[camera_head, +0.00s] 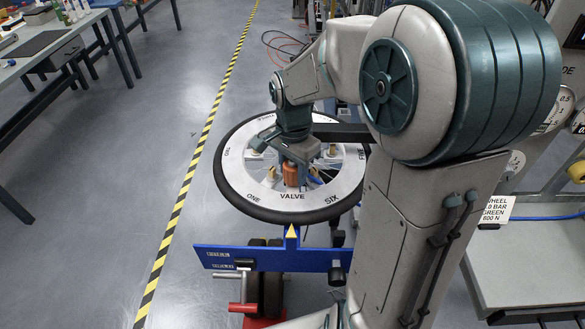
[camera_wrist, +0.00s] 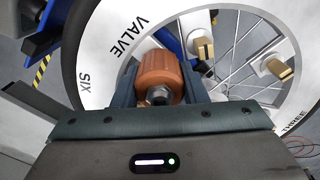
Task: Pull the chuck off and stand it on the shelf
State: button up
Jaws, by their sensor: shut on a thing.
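The chuck is an orange-brown ribbed cylinder with a metal fitting at its near end, seen in the wrist view (camera_wrist: 158,80). It also shows in the head view (camera_head: 291,174) near the wheel's hub, above the VALVE mark. My gripper (camera_wrist: 157,85) is shut on the chuck, with a dark finger on each side of it; it also shows in the head view (camera_head: 290,160). The wheel (camera_head: 240,190) has a black tyre and a white ring lettered VALVE, SIX and ONE. Whether the chuck still sits on the valve is hidden. I cannot make out the shelf for certain.
A blue bar (camera_head: 300,259) with a yellow pointer stands in front of the wheel. A grey bench (camera_head: 520,260) is at the right, with a sign (camera_head: 497,209) above it. Several tan blocks (camera_wrist: 203,48) sit on the wheel.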

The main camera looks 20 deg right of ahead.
aim_at(293, 163)
jog(key=shift+r+p, duration=1.3)
jog(key=shift+r, duration=0.65)
jog(key=shift+r+p, duration=1.4)
jog(key=shift+r, duration=0.6)
